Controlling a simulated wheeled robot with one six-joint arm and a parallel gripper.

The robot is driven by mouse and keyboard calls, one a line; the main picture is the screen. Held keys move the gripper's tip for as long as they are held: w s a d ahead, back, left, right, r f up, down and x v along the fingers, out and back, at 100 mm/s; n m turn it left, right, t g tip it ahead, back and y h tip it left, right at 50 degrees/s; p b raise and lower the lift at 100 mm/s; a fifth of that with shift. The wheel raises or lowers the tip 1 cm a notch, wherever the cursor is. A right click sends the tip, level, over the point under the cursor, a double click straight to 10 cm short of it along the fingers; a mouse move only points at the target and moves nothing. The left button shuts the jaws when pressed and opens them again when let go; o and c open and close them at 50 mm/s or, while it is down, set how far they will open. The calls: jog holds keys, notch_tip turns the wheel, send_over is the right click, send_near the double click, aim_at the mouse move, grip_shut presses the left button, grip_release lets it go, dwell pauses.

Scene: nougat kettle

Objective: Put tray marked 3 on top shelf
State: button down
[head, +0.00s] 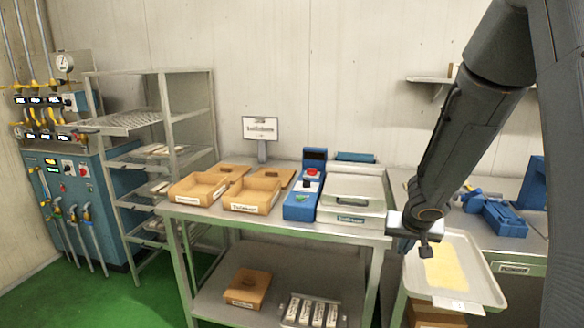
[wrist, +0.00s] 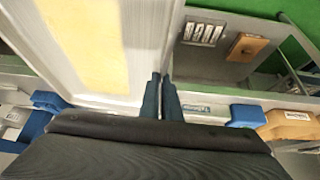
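A pale tray (head: 485,282) with a flat yellow slab in it is at the right of the head view, over the right-hand table. A small white label is on its near edge; its number is too small to read. My gripper (head: 424,250) is at the tray's left rim. In the wrist view my gripper's (wrist: 160,82) fingers are close together with the rim of the tray (wrist: 150,45) between their tips. The shelf rack stands at the far left of the head view, and its top shelf (head: 125,120) looks empty.
The middle table (head: 270,225) holds wooden boxes (head: 250,193), a blue device (head: 304,190) and a lidded metal container (head: 352,192). Lower rack shelves hold trays (head: 155,151). A blue machine (head: 75,190) stands left of the rack. Green floor (head: 120,300) is clear in front.

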jog(key=a+r+p, duration=0.2)
jog(key=a+p, duration=0.1)
jog(key=a, duration=0.7)
jog(key=shift+a+r, duration=0.2)
jog(key=shift+a, duration=0.2)
jog(key=shift+s, duration=0.1)
